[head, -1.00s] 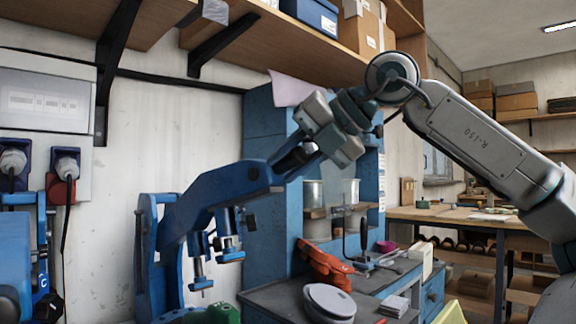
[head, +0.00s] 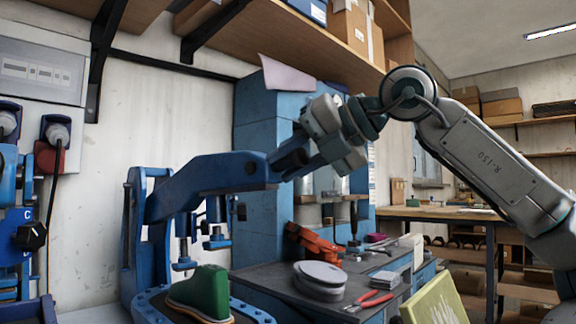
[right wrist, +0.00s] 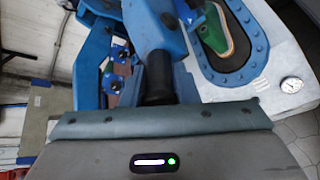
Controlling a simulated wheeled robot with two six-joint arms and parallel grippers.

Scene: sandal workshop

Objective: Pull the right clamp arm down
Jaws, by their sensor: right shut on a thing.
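The blue clamp arm (head: 215,174) is hinged on an upright blue frame (head: 136,240) at left centre in the head view. It slopes slightly upward to the right. My right gripper (head: 298,157) is shut on the arm's free end. In the right wrist view, the blue arm (right wrist: 155,25) ends in a black grip (right wrist: 158,82) that runs into my jaws. Blue-and-black pressing screws (head: 216,238) hang below the arm, above a green shoe last (head: 207,291) on a blue-rimmed base. The last also shows in the wrist view (right wrist: 212,32). My left gripper is out of view.
A grey bench (head: 270,275) holds an orange tool (head: 315,245), pale sole-shaped pieces (head: 320,276) and red-handled pliers (head: 368,301). A blue cabinet (head: 262,140) stands behind the arm. Another blue machine (head: 10,230) is at the left edge. A gauge (right wrist: 291,85) sits beside the base.

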